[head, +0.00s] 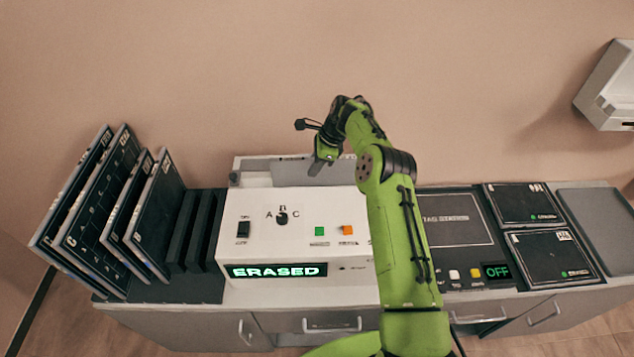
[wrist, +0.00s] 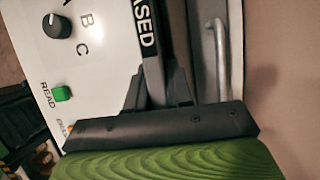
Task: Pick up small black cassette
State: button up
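Dark cassettes stand upright in the rack at the left in the head view. Two are larger, and two are smaller: one smaller cassette (head: 157,220) is at the front right and another (head: 122,205) is behind it. Two more dark cassettes lie flat at the right, an upper one (head: 524,205) and a lower one (head: 552,256), each with a green light. I cannot tell which one the task means. My gripper (head: 318,166) is above the back of the white reader, away from all of these.
The white reader (head: 262,250) has a knob, buttons and a lit ERASED display. Empty black rack slots (head: 190,228) lie left of it. A tag station (head: 450,220) showing OFF is at the right. A grey tray (head: 595,220) at the far right looks bare.

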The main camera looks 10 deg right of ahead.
grip_shut()
jog(key=shift+r, duration=0.1)
dwell(1.0)
